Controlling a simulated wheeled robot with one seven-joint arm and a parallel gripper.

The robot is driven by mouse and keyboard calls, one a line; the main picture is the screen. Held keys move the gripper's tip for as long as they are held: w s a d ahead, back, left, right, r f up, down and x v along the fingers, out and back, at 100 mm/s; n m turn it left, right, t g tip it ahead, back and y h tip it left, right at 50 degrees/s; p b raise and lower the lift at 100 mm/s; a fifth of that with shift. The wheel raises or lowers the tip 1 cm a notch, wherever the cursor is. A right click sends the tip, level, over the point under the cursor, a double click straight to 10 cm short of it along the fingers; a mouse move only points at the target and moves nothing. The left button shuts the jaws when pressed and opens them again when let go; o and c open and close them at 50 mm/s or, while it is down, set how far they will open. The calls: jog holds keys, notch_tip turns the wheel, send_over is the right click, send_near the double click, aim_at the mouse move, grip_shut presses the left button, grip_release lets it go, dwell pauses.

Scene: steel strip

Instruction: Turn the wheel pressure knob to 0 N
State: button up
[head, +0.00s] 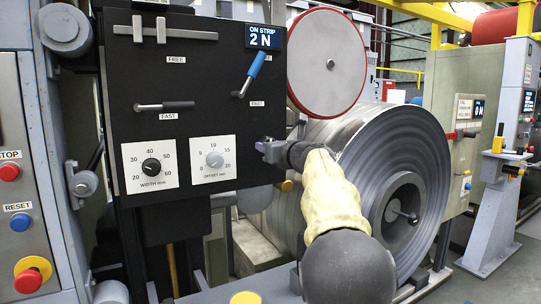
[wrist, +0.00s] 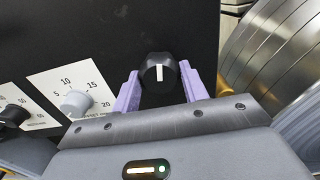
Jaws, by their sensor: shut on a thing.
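The black knob (wrist: 153,84) with a white pointer line sits on the black panel, between the two purple fingers of my gripper (wrist: 160,80). My gripper is shut on it. The pointer stands about upright in the wrist view. In the head view my gripper (head: 266,147) is at the panel's lower right edge and hides the knob and any scale. The display (head: 263,38) at the panel's top right reads "ON STRIP 2 N".
Left of my gripper are the grey offset knob (head: 214,159) and the black width knob (head: 151,166) on white dials. A blue-handled lever (head: 256,65) is above. The big steel coil (head: 400,165) and the red-rimmed wheel (head: 328,62) stand close on the right.

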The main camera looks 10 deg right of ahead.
jog(key=shift+w+f+n+b, duration=0.1)
jog(key=shift+f+n+b, duration=0.15)
jog(key=shift+n+b, duration=0.6)
jog(key=shift+n, duration=0.35)
jog(key=o, duration=1)
jog(key=shift+r, duration=0.1)
jog(key=shift+r, duration=0.1)
jog(key=b+v, duration=0.1)
jog(key=v, duration=1.6)
jog(key=shift+s, duration=0.25)
